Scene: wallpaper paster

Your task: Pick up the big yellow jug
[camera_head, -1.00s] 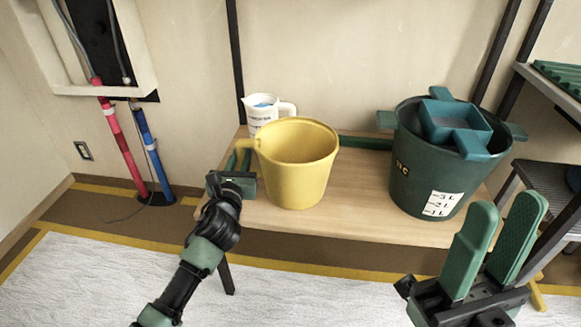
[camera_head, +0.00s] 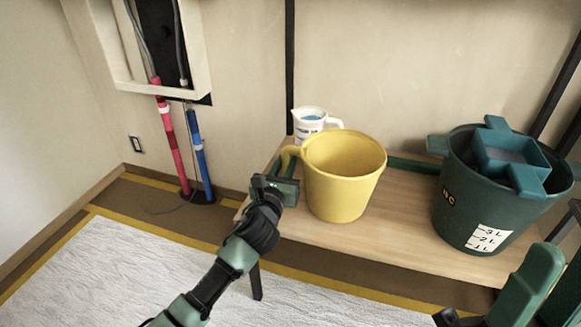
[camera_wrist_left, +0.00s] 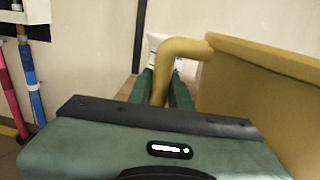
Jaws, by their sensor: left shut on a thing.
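The big yellow jug (camera_head: 342,185) stands upright on the wooden table, its handle to the left. In the left wrist view its body (camera_wrist_left: 265,85) fills the right side and its handle (camera_wrist_left: 185,48) comes down between my green fingers. My left gripper (camera_head: 288,168) is shut on that handle; in the wrist view the fingers (camera_wrist_left: 166,88) lie on both sides of it. I see no clear gap under the jug. My right gripper (camera_head: 545,285) is at the lower right, cut off by the frame, empty, its fingers apart.
A white measuring jug (camera_head: 309,124) stands behind the yellow jug. A dark green bucket (camera_head: 465,205) with a teal tray (camera_head: 512,160) in its top stands to the right. The table (camera_head: 400,235) is bare between jug and bucket. Pipes (camera_head: 200,160) run down the left wall.

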